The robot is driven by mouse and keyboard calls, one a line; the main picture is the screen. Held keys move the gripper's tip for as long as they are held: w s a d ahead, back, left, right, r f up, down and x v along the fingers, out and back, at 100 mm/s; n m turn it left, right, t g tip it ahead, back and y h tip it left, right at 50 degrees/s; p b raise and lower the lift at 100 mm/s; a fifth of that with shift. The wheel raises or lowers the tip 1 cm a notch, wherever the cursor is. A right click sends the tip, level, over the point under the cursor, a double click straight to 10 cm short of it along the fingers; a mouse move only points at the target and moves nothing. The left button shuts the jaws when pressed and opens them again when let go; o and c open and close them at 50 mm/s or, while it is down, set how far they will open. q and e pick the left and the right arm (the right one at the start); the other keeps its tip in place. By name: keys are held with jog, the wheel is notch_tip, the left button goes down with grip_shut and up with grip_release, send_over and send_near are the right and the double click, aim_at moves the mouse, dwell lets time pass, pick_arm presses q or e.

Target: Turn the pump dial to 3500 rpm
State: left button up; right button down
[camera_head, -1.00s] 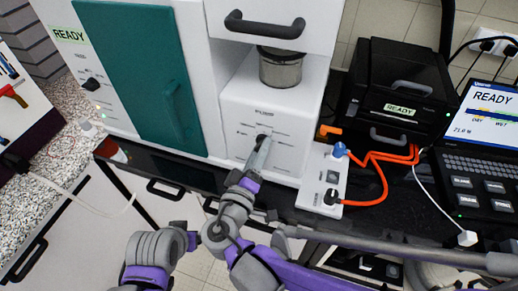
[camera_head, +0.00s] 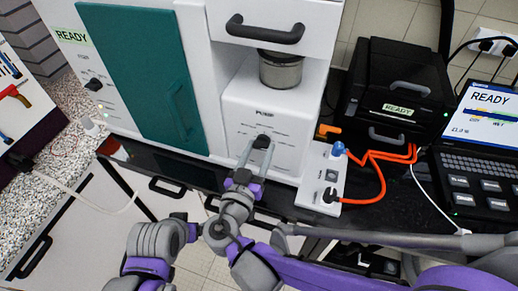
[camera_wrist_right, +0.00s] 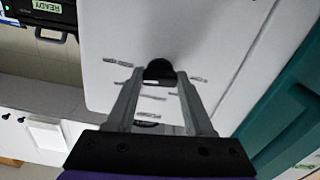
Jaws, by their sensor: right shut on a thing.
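The pump dial (camera_head: 262,141) is a small black knob on the white front panel under the word PUMP. In the right wrist view the dial (camera_wrist_right: 158,68) sits between the two grey fingertips. My right gripper (camera_head: 259,147) reaches up from below and is shut on the dial. It also shows in the right wrist view (camera_wrist_right: 160,78), with one finger on each side of the knob. Printed labels surround the dial, but they are too small to read, and the pointer's setting cannot be told. My left gripper is not in view.
A metal cup (camera_head: 281,70) stands in the recess above the pump panel. A teal door (camera_head: 150,85) is to the left.

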jog(key=shift+r+m, duration=0.1)
jog(key=shift+m, duration=0.6)
jog(key=shift+c, duration=1.4)
grip_release()
jog(key=shift+w, duration=0.1)
jog(key=b+v, duration=0.1)
jog(key=v, duration=1)
